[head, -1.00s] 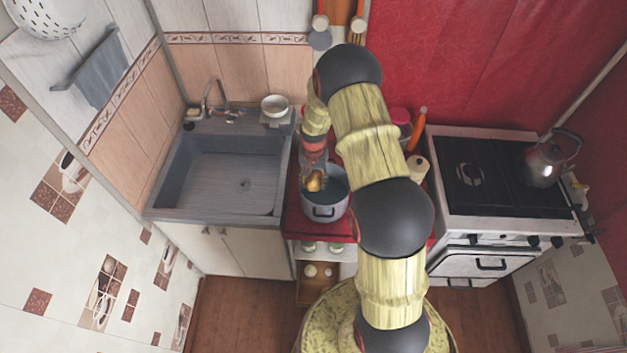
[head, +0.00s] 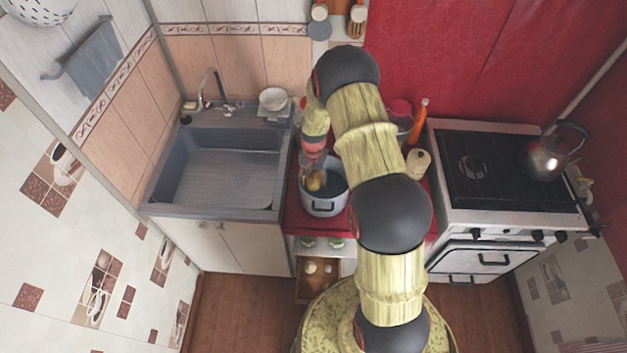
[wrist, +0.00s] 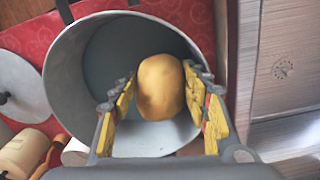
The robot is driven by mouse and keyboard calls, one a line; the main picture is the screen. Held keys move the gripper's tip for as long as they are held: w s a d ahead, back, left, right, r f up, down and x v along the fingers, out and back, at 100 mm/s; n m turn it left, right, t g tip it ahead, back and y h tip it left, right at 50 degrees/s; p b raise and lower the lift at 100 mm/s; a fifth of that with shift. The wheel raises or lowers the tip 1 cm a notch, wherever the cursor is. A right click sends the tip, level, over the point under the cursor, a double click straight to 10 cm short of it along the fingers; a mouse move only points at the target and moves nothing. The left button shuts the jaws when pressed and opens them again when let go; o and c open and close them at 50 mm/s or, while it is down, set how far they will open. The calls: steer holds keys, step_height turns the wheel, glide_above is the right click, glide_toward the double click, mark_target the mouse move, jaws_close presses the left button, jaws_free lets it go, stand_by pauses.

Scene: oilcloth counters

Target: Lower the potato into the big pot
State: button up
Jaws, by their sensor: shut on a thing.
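The potato (wrist: 160,87) is yellow-brown and sits between the fingers of my gripper (wrist: 163,100), which is shut on it. In the wrist view the potato shows inside the outline of the big pot (wrist: 62,68), a grey metal pot with a pale inside. In the head view the pot (head: 324,207) stands on the red counter, and the potato (head: 315,181) is at its mouth toward the left side. My gripper (head: 314,172) points down into the pot from above. How far the potato is above the pot's floor I cannot tell.
A sink (head: 215,180) lies left of the pot. The stove (head: 495,190) with a kettle (head: 552,153) is on the right. A cream bottle (head: 418,162) and an orange bottle (head: 419,120) stand right of my arm. A lid (wrist: 20,90) lies beside the pot.

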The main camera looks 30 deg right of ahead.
mark_target(313, 185)
steer(key=shift+a+f+b, duration=0.1)
steer(key=shift+f+b, duration=0.9)
steer(key=shift+f, duration=0.6)
steer(key=o, duration=1.4)
steer(key=shift+w, duration=0.1)
steer(key=shift+c, duration=0.2)
steer(key=shift+r, duration=0.15)
step_height(313, 185, up, 12)
steer(key=shift+f, duration=0.1)
